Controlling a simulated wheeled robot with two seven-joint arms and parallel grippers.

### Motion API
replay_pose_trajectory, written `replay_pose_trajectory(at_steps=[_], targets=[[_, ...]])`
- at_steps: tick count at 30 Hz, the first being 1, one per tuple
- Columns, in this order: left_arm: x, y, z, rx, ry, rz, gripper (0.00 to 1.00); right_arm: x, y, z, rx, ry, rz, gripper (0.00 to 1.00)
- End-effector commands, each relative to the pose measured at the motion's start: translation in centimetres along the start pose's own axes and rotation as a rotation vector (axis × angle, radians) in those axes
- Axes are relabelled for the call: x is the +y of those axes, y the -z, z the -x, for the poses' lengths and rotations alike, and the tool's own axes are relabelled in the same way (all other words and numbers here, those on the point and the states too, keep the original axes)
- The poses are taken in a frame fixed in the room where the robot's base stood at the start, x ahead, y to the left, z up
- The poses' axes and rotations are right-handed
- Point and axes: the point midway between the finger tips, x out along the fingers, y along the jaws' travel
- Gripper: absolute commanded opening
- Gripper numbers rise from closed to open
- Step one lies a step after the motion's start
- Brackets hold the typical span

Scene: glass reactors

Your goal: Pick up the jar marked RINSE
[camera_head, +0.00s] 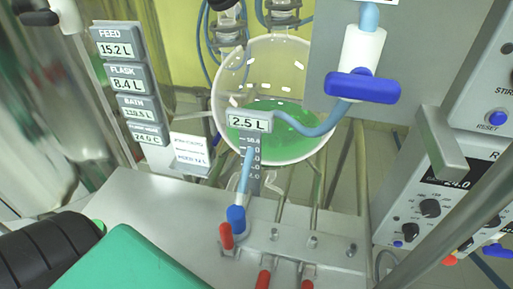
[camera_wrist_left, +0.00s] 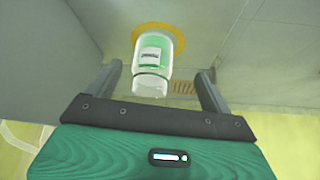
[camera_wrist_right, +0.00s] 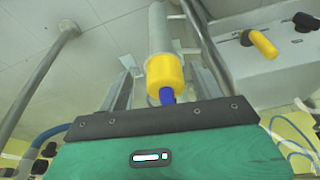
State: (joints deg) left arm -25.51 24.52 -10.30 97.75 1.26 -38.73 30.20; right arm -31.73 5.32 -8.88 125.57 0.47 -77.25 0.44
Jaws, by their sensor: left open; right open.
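A clear jar (camera_wrist_left: 153,62) with green contents and a white label shows in the left wrist view. It is over a yellow round patch (camera_wrist_left: 172,30) on a pale surface. The print on its label is too small to read. My left gripper (camera_wrist_left: 158,73) is open, with the jar in line between its fingers and not gripped. My right gripper (camera_wrist_right: 163,78) is open. A white tube with a yellow end (camera_wrist_right: 165,74) and a blue tip shows between its fingers; I cannot tell how far beyond them it is. I cannot make out the jar in the head view.
A round vessel with green liquid (camera_head: 292,122) stands behind a 2.5 L display (camera_head: 248,122). A bench (camera_head: 170,215) carries red and blue valve handles. Readout panels (camera_head: 125,45) stand at left, a control box with knobs (camera_head: 432,190) at right. Metal poles (camera_wrist_right: 35,85) flank my right gripper.

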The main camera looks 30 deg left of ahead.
Motion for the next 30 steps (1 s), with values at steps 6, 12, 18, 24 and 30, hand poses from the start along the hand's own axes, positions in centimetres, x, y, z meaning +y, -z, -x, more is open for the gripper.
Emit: replay_pose_trajectory(at_steps=[6, 12, 18, 24, 30], targets=[[0.1, 0.6, -1.1, 0.012, -0.003, 0.007, 0.83, 0.0, 0.1, 1.3, 0.013, 0.0, -0.001, 0.67], [0.4, 0.9, -3.1, 0.012, -0.003, 0.006, 0.83, 0.0, 0.3, 2.5, 0.025, 0.0, -0.001, 0.67], [0.9, 1.6, -5.8, 0.011, -0.003, 0.006, 0.83, 0.1, 0.5, 4.1, 0.046, -0.001, -0.001, 0.67], [0.9, 1.5, -7.4, 0.011, -0.003, 0.005, 0.83, 0.1, 0.6, 5.4, 0.058, -0.002, -0.001, 0.67], [0.9, 1.6, -7.4, 0.011, -0.004, 0.005, 0.83, 0.1, 0.6, 5.5, 0.058, -0.002, -0.001, 0.67]])
